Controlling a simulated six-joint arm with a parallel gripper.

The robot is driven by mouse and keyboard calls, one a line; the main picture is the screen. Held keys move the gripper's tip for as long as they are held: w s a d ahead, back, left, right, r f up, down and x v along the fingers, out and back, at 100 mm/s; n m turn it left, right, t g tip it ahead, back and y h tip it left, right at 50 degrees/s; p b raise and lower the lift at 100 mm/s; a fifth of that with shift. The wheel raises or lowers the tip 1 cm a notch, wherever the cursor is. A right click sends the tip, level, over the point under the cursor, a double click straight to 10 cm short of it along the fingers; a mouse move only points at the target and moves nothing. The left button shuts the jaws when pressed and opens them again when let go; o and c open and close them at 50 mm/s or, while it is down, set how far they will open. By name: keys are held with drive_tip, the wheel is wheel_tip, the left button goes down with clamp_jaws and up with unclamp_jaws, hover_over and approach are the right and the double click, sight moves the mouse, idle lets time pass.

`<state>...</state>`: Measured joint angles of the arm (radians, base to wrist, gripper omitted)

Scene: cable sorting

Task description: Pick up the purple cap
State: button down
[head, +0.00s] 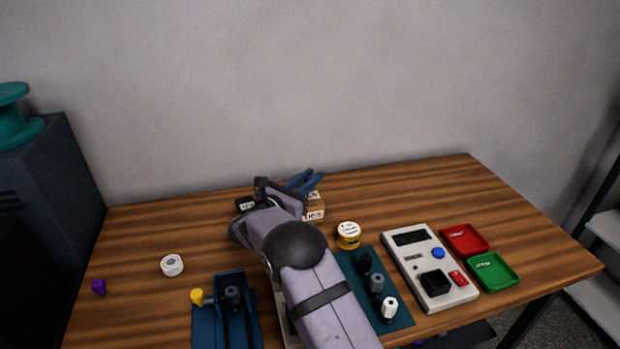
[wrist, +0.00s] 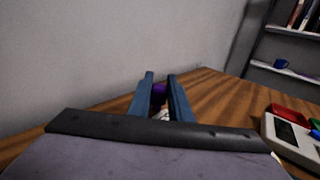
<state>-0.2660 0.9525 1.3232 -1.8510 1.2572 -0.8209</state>
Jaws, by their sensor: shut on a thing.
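My gripper (head: 312,178) is at the back of the table, above the small labelled boxes. Its blue fingers also show in the wrist view (wrist: 160,82), shut on a small purple thing that looks like the purple cap (wrist: 159,94). The fingers and the wrist hide much of it, and only a purple patch shows between them. In the head view the cap is barely visible at the fingers. Another small purple piece (head: 98,287) lies alone near the table's left edge.
Small labelled boxes (head: 316,213) stand under my gripper. A white tape roll (head: 172,265) and a blue fixture (head: 207,330) are left.

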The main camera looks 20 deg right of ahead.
drive_tip(key=shift+f, duration=0.1)
drive_tip(key=shift+f, duration=0.15)
drive_tip(key=c, duration=1.6)
unclamp_jaws()
drive_tip(key=b+v, duration=0.2)
drive_tip(key=v, duration=0.5)
wheel_tip(320, 180, up, 8)
drive_tip(key=shift+s+a, duration=0.15)
drive_tip(key=shift+a, duration=0.05)
drive_tip(key=o, duration=1)
